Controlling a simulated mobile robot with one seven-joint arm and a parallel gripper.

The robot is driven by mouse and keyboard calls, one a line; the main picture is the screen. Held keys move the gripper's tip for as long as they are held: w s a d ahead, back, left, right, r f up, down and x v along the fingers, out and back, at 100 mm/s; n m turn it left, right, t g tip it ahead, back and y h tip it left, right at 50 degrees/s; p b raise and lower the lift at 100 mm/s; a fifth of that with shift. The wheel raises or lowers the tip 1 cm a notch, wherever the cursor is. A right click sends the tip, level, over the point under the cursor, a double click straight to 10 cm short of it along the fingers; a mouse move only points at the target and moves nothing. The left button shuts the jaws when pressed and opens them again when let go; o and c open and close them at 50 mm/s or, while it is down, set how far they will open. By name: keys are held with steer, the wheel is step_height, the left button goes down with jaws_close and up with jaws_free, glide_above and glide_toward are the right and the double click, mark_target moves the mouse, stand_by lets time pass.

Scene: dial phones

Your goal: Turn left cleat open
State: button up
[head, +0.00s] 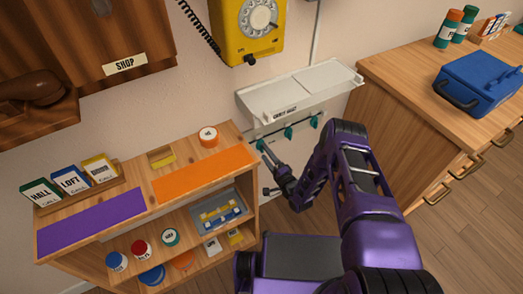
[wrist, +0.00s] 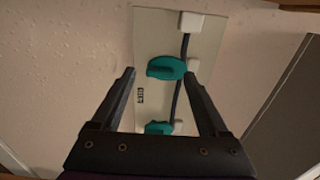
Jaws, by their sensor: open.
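Three teal cleats show on a pale wall plate under the white shelf in the head view: the left cleat (head: 260,145), a middle one (head: 288,132) and a right one (head: 314,121). My gripper (head: 266,169) is beside the left cleat, with one finger close to it. In the wrist view my gripper (wrist: 160,76) is open and empty. A teal cleat (wrist: 166,68), apparently the left one, appears between the fingertips; I cannot tell whether they touch it. Another teal cleat (wrist: 157,128) shows lower down. My arm covers part of the area below the plate.
The white shelf (head: 300,88) overhangs the cleats. A yellow dial phone (head: 245,30) hangs above it. A wooden shelf unit (head: 135,215) with labelled boxes and jars stands at left. A wooden cabinet (head: 415,120) with a blue case (head: 482,82) stands at right. Dark cable runs past the cleats (wrist: 180,98).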

steer(key=shift+w+a, duration=0.2)
steer(key=shift+w, duration=0.15)
steer(key=shift+c, duration=0.3)
jaws_close()
